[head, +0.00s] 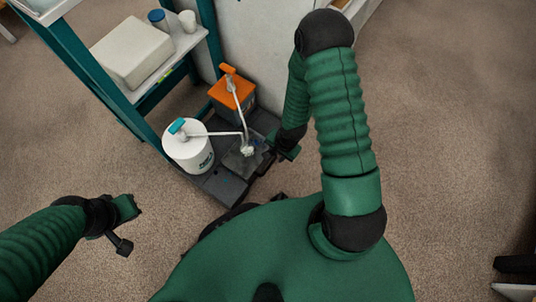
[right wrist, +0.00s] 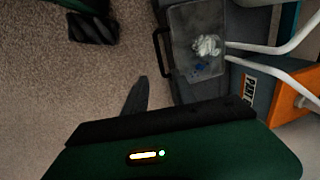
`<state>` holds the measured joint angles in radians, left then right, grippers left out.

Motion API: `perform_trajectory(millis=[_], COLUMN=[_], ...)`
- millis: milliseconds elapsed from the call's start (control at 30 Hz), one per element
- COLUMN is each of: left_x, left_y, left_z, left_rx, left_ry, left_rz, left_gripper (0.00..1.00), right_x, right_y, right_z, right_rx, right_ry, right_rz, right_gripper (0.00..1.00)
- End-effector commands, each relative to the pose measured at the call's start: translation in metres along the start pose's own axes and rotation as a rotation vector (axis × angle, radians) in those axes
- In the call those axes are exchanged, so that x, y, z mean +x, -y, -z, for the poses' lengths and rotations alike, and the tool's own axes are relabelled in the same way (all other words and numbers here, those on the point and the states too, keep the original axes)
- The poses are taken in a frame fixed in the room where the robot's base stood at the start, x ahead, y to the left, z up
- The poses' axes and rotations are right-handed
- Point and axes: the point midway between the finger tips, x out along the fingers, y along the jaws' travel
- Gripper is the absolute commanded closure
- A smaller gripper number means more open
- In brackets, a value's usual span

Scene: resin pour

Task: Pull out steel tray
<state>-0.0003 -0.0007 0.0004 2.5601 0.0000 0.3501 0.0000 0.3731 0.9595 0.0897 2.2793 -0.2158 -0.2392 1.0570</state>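The steel tray (head: 236,163) sits low in the dark base between the pump containers, with its dark handle (head: 265,164) facing my body. In the right wrist view the tray (right wrist: 190,28) shows grey, with a white clump and a small blue bit in it, and its handle (right wrist: 158,52) is bare. My right gripper (head: 286,152) is just right of the handle in the head view. Only one dark finger (right wrist: 137,96) shows clearly in the wrist view, apart from the handle, so its opening is unclear. My left gripper (head: 127,226) is open and empty above the carpet.
A white container with a teal pump (head: 187,155) and an orange container (head: 232,98) stand on the dark base (head: 223,188); their spouts reach over the tray. A teal-framed shelf holds a white box (head: 130,52). Carpet at left is clear.

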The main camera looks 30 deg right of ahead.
Motion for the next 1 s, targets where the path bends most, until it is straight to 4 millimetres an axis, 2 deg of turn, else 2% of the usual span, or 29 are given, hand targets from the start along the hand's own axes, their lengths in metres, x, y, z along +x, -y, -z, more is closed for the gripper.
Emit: perform_trajectory(millis=[33,100,300,400,533,833,1000], left_x=[0.019,0.031,0.062,0.072,0.077,0.076,0.076], left_y=[0.000,0.000,0.000,0.000,0.000,0.000,0.000], left_z=[-0.005,-0.007,-0.015,-0.017,-0.018,-0.018,-0.018], left_rx=[0.000,0.000,0.000,-0.001,0.000,0.000,0.000], left_ry=[0.001,0.001,0.001,0.001,0.001,0.000,0.000], left_rz=[0.000,0.000,0.000,0.000,0.000,0.000,0.000], left_gripper=[1.00,1.00,1.00,1.00,1.00,1.00,1.00], right_x=[0.025,0.043,0.092,0.109,0.118,0.118,0.118], right_y=[-0.002,-0.002,-0.002,-0.001,0.000,0.000,0.000], right_z=[-0.001,-0.001,-0.001,0.000,0.000,0.000,0.000], right_rx=[-0.004,-0.003,-0.004,-0.004,-0.003,-0.003,-0.003], right_ry=[0.001,0.000,-0.001,-0.001,-0.001,-0.001,-0.001], right_rz=[-0.001,-0.001,-0.001,0.000,0.000,0.000,0.000], right_gripper=[0.68,0.68,0.68,0.68,0.68,0.69,0.91])
